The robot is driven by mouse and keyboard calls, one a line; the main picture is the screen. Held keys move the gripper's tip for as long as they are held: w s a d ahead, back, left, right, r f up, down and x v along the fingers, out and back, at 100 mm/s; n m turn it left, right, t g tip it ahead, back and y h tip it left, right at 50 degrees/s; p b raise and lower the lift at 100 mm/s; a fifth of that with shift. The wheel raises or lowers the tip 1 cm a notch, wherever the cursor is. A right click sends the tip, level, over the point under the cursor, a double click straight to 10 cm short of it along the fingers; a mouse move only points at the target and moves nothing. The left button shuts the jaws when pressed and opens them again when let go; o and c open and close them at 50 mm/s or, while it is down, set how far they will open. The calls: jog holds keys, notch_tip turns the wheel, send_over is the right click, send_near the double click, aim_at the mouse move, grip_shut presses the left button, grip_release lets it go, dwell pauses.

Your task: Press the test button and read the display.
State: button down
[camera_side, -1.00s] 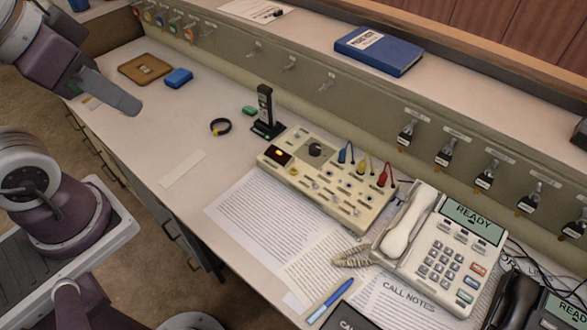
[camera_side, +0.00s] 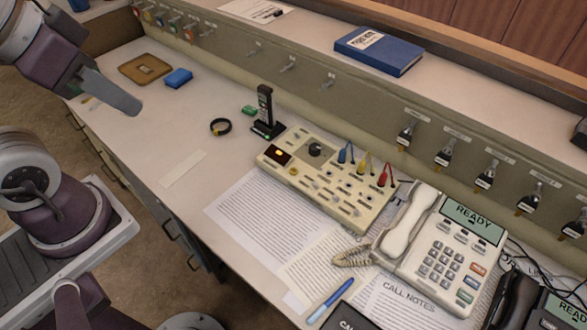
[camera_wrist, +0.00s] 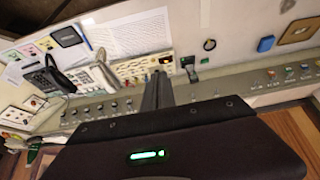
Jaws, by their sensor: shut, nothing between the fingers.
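A beige test panel (camera_side: 325,183) lies on the desk, with a small dark display (camera_side: 278,154) at its left end. The display shows an orange-yellow mark, too small to read. A round yellow button (camera_side: 293,171) sits just below the display; I cannot tell whether it is the test button. The panel also has a dark knob (camera_side: 315,150) and several coloured plugs. My gripper (camera_side: 136,107) is shut and empty, in the air at the left, well apart from the panel. In the wrist view its fingers (camera_wrist: 158,86) stand in front of the shelf face, near the panel (camera_wrist: 128,71).
A cream phone (camera_side: 450,262) with a READY screen stands right of the panel. A black stand (camera_side: 265,115), a dark ring (camera_side: 221,127) and a blue block (camera_side: 178,78) are left of it. Papers (camera_side: 262,225) lie in front. The left desk is mostly clear.

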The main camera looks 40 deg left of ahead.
jog(key=w+f+n, duration=0.1)
jog(key=w+f, duration=0.1)
jog(key=w, duration=0.9)
jog(key=n+t+h, duration=0.3)
jog(key=n, duration=0.1)
send_over(290, 172)
notch_tip(290, 172, down, 21)
jog(key=shift+f, duration=0.3)
jog(key=shift+f, duration=4.4)
jog(key=shift+f, duration=0.15)
jog(key=shift+f, duration=0.25)
